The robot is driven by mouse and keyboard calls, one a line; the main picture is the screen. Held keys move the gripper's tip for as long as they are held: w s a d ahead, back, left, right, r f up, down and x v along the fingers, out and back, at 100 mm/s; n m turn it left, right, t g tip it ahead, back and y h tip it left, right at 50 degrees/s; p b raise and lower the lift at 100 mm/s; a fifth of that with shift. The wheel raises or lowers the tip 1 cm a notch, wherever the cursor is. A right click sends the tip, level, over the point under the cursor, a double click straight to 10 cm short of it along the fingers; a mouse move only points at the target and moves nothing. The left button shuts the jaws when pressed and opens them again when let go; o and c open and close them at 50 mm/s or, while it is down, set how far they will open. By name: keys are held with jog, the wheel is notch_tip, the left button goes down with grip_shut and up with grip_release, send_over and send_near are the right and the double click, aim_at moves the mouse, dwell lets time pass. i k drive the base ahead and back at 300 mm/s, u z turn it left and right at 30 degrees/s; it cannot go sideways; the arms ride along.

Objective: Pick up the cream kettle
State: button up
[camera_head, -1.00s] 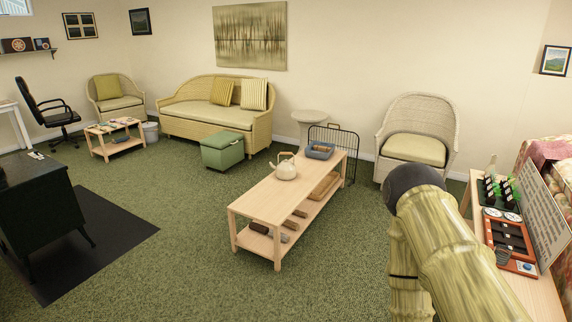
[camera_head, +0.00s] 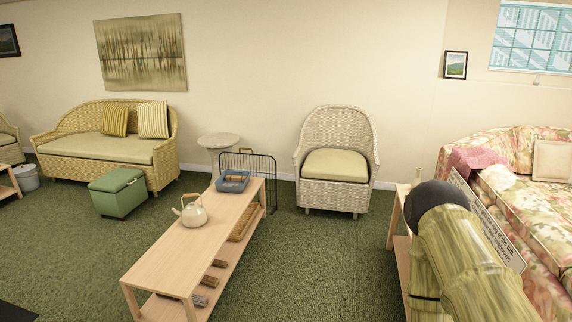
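The cream kettle (camera_head: 193,214) stands upright on the light wooden coffee table (camera_head: 163,262), left of the middle of the head view. It has a tan handle arching over the top, and its spout points to the left. Nothing touches it from above. My arm shows at the lower right, well apart from the kettle. My gripper is not in the picture.
A blue tray (camera_head: 233,186) sits at the table's far end, with a black wire rack (camera_head: 263,172) behind it. A green ottoman (camera_head: 118,196) stands to the left. A wicker armchair (camera_head: 337,190) stands to the right. Green carpet (camera_head: 290,270) is clear right of the table.

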aim_at(194, 216)
jog(key=z, duration=0.15)
jog(key=i, duration=1.65)
jog(key=u, duration=0.35)
jog(key=i, duration=1.6)
jog(key=u, duration=1.4)
jog(key=i, duration=0.9)
jog(key=u, duration=0.45)
